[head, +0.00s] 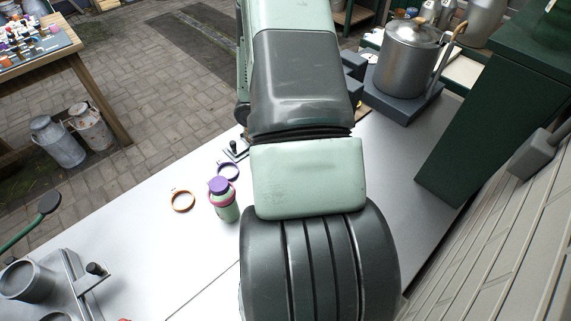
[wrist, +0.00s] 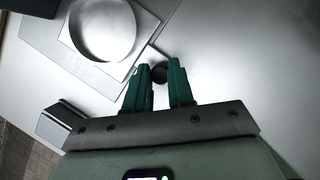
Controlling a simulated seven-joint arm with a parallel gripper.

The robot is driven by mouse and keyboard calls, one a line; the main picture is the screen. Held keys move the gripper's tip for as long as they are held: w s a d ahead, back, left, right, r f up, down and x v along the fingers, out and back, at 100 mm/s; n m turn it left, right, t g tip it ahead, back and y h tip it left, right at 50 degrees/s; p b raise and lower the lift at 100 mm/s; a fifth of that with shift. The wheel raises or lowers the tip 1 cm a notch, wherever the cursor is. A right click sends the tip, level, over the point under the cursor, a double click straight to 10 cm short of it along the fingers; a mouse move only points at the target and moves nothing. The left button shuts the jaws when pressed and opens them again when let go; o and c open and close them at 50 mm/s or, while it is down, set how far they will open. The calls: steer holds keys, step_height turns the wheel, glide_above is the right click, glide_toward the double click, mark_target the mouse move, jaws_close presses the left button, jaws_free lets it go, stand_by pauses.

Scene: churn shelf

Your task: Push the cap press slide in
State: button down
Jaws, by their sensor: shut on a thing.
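In the wrist view my gripper (wrist: 160,70) has its two green fingers on either side of a small dark round knob (wrist: 160,73), shut on it. The knob lies beside a pale plate (wrist: 68,30) that carries a round metal cup or ring (wrist: 103,28). I take these for the cap press and its slide; how far in the slide sits cannot be told. In the head view my own arm hides the gripper and what it holds.
In the head view a green bottle with a purple cap (head: 224,203) stands on the pale table (head: 200,255), near an orange ring (head: 182,201) and a purple ring (head: 228,171). A metal fixture with a black knob (head: 96,269) is at lower left. A large metal pot (head: 407,62) stands at back right.

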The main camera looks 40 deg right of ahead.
steer(key=shift+d, duration=0.35)
steer(key=c, duration=1)
jaws_free()
steer(key=shift+a, duration=0.1)
steer(key=v, duration=1)
steer(key=shift+w+a+r, duration=0.1)
steer(key=shift+w+r, duration=0.05)
steer(key=shift+r, duration=0.25)
